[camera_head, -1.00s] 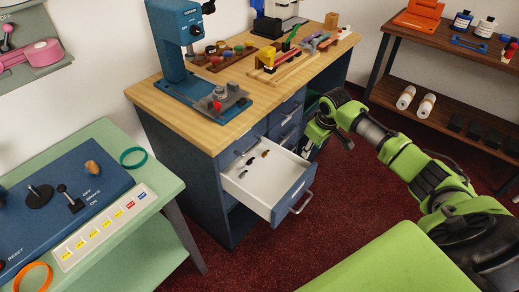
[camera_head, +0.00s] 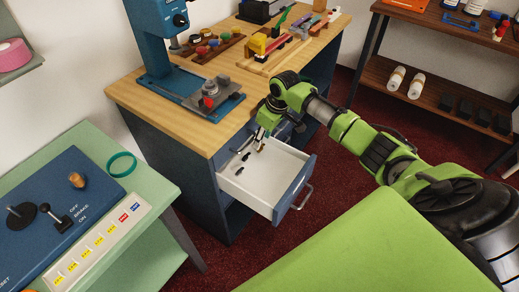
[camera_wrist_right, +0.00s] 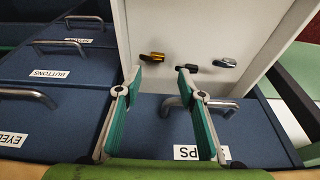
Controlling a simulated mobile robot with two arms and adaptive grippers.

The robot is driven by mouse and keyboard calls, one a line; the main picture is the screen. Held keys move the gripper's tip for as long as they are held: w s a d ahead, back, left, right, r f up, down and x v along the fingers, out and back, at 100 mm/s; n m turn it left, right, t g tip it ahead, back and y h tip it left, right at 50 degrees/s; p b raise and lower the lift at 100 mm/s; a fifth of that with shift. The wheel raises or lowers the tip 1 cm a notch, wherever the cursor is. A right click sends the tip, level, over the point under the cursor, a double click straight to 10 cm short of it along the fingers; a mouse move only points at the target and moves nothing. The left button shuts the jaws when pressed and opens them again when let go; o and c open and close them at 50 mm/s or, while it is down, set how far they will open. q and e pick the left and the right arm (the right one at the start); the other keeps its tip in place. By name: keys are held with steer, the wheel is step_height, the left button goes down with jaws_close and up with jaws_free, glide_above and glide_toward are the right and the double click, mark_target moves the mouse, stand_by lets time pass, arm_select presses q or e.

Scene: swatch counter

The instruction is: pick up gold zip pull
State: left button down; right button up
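The gold zip pull (camera_wrist_right: 152,57) lies in the open white drawer (camera_wrist_right: 215,25); in the right wrist view it appears just beyond the left fingertip. A dark zip pull (camera_wrist_right: 187,67) lies beside it, close to the right fingertip in the picture. A silver-grey one (camera_wrist_right: 226,62) lies further right. My right gripper (camera_wrist_right: 162,72) is open and empty, its fingers pointing into the drawer. In the head view the right gripper (camera_head: 260,138) is over the drawer's back part, partly hiding the pulls. My left gripper is not in view.
The wooden counter top (camera_head: 190,133) is beside the right arm, with a blue press (camera_head: 154,45) on it. Shut labelled drawers (camera_wrist_right: 50,73) are left of the open one in the wrist view. A green table (camera_head: 150,183) stands at left.

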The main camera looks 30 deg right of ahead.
mark_target(259, 150)
steer(key=shift+f, duration=0.35)
steer(key=x, duration=0.3)
steer(key=shift+d+f, duration=0.25)
steer(key=shift+w+a+f, duration=0.1)
steer(key=shift+w+f, duration=0.1)
steer(key=shift+f, duration=0.35)
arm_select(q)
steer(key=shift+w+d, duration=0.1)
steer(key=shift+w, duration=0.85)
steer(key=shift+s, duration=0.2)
arm_select(e)
steer(key=c, duration=0.8)
